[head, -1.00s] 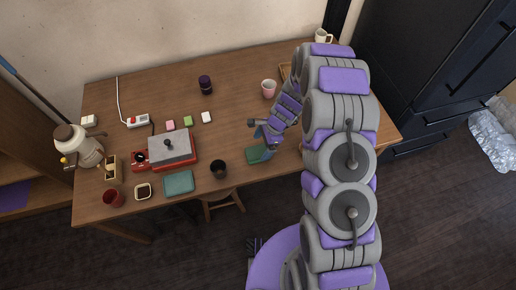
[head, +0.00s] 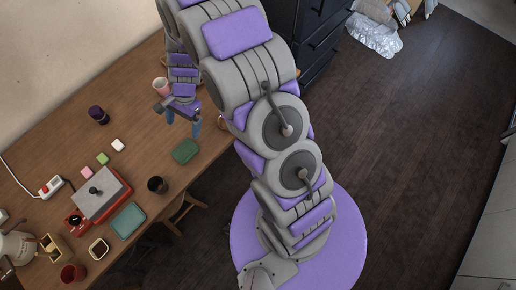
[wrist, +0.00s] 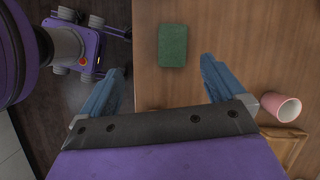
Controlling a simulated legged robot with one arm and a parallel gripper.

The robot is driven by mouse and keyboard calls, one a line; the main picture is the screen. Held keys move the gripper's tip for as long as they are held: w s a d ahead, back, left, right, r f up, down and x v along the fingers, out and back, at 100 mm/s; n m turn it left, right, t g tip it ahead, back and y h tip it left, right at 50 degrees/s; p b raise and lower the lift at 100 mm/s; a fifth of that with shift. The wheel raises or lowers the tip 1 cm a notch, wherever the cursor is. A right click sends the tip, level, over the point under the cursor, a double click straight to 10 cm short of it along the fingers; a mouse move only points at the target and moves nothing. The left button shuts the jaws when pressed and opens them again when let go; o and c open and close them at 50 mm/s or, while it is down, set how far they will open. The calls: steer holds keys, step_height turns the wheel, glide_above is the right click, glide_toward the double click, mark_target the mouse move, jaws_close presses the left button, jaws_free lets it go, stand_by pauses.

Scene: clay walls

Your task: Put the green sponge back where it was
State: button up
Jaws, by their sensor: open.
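The dark green sponge (head: 186,151) lies flat on the wooden table near its front edge. In the wrist view the sponge (wrist: 172,45) lies ahead of my fingers, with bare wood around it. My gripper (head: 182,118) is above the table, just behind the sponge in the head view. Its two blue fingers are spread wide and empty in the wrist view (wrist: 160,75), apart from the sponge. A smaller, lighter green block (head: 102,158) lies farther left, between a pink block (head: 87,172) and a white block (head: 117,145).
A pink cup (wrist: 284,106) stands to the right of my fingers, near a wooden tray (wrist: 284,142). A red-and-grey machine (head: 101,196) is farther left. Bare tabletop surrounds the sponge.

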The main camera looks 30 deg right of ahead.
steer(key=s+d+r+n+h, duration=0.1)
steer(key=s+d+r+n, duration=0.3)
steer(key=s+r, duration=0.6)
steer(key=s+d+r+n+h, duration=0.1)
steer(key=s+r+n, duration=0.4)
steer(key=s+r, duration=0.45)
steer(key=s+d+r+n+h, duration=0.2)
steer(key=s+d+r+n, duration=0.1)
steer(key=s, duration=0.8)
steer(key=shift+s+d+r, duration=0.15)
steer(key=shift+s+d, duration=0.05)
steer(key=shift+d, duration=0.65)
